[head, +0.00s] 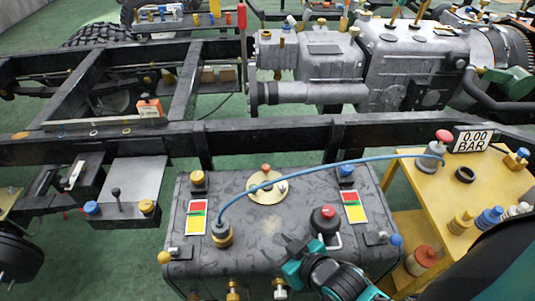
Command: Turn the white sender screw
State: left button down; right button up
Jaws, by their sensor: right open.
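The sender (268,191) is a round cream plate on top of the dark grey mottled tank (240,240). Small details show on its face, but I cannot clearly pick out a white screw there. A blue hose crosses over the plate. My right gripper (284,245) is teal and black, open and empty. It is above the tank's front part, below the sender in the picture and apart from it. My left gripper is not in view.
A red-topped black knob (326,215) stands right of my gripper. The black chassis rail (270,136) runs behind the tank.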

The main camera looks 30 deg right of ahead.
aim_at(282, 186)
jog(key=l+z, duration=0.1)
jog(key=z, duration=0.55)
jog(key=j+z, duration=0.2)
jog(key=z, duration=0.15)
